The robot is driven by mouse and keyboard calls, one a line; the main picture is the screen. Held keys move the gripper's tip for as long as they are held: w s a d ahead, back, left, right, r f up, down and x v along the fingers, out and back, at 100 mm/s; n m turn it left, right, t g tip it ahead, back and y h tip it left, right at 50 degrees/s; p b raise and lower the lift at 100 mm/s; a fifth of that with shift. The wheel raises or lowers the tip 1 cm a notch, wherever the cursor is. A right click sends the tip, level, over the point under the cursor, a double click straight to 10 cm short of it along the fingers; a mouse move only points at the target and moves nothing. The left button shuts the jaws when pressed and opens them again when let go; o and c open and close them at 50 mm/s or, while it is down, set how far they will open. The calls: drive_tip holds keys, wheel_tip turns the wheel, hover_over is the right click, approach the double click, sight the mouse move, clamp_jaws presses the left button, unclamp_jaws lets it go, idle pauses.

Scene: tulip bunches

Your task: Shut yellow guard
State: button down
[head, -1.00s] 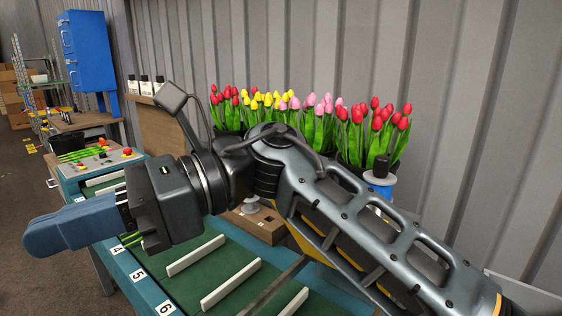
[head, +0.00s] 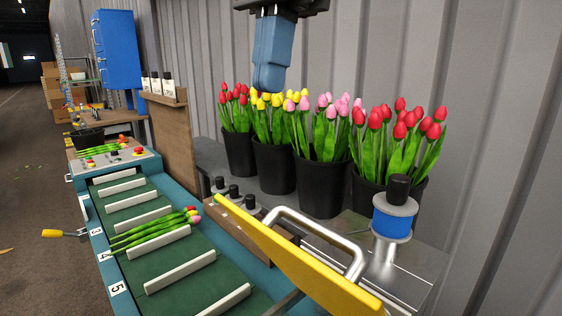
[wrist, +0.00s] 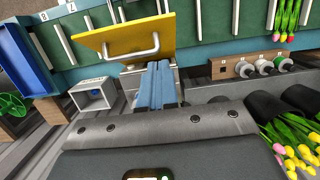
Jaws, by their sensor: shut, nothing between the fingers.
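The yellow guard (head: 300,262) is a flat panel with a bent metal handle (head: 352,262) on its wall side. In the head view it stands tilted up beside the belt, seen nearly edge-on. In the wrist view the guard (wrist: 150,36) shows its yellow face with the handle (wrist: 130,52) across it. My gripper (head: 268,85) has blue fingers, shut and empty, pointing down in front of the wall, above the tulip buckets. In the wrist view the fingers (wrist: 157,80) point toward the handle side of the guard, and appear apart from it.
Black buckets of tulips (head: 322,185) line the wall behind the guard. A blue spool on a post (head: 392,222) stands right of the handle. The green slatted belt (head: 165,255) carries a tulip bunch (head: 155,228).

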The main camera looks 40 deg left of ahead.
drive_tip(key=s+f, duration=0.1)
drive_tip(key=f, duration=0.2)
drive_tip(key=s+f, duration=0.1)
drive_tip(key=f, duration=0.3)
drive_tip(key=s+f, duration=0.1)
drive_tip(key=f, duration=0.2)
drive_tip(key=shift+s+f, duration=0.1)
drive_tip(key=shift+f, duration=0.25)
drive_tip(key=shift+s+f, duration=0.35)
drive_tip(key=shift+s, duration=0.15)
